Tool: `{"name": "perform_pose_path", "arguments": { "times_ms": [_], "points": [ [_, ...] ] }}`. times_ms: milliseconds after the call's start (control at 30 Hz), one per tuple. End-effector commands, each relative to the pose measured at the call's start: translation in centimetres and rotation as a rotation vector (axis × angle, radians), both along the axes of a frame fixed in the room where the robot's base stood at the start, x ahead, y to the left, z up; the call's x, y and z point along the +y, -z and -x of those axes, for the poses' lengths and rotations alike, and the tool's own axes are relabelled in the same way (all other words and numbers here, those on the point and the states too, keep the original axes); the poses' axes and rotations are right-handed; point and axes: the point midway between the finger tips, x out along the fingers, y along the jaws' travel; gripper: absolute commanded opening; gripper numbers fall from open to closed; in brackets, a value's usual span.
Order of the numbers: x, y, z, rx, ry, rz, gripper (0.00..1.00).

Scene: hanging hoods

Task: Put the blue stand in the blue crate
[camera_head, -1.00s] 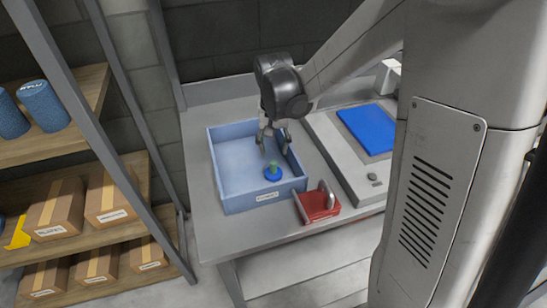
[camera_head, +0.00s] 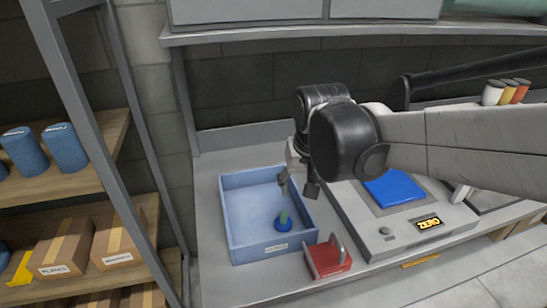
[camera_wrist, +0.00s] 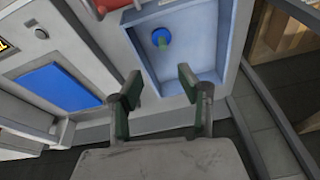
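The blue stand (camera_head: 284,223) has a round blue base and a green upright post. It stands inside the blue crate (camera_head: 258,254), near its front right part. The stand also shows in the wrist view (camera_wrist: 162,38), upright on the crate's floor, apart from my gripper. The crate's side also shows there (camera_wrist: 228,45). My gripper (camera_head: 297,185) is above the back right part of the crate, open. In the wrist view my gripper's two fingers (camera_wrist: 160,86) are spread wide with nothing between them.
A red holder with grey handles (camera_head: 328,258) sits just right of the crate's front corner. A scale with a blue plate (camera_head: 394,188) and a ZERO display lies to the right. Shelves (camera_head: 75,175) with boxes and blue rolls stand at the left.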

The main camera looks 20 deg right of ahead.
Motion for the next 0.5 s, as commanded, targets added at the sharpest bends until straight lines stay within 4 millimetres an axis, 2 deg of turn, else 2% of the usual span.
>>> {"name": "perform_pose_path", "arguments": {
  "times_ms": [33, 200, 500],
  "points": [
    [0.0, -0.4, 1.2, -0.026, -0.01, 0.003, 0.36],
    [0.0, -1.5, 4.2, -0.117, -0.048, 0.018, 0.36],
    [0.0, -2.0, 8.7, -0.266, -0.108, 0.049, 0.36]
  ]
}}
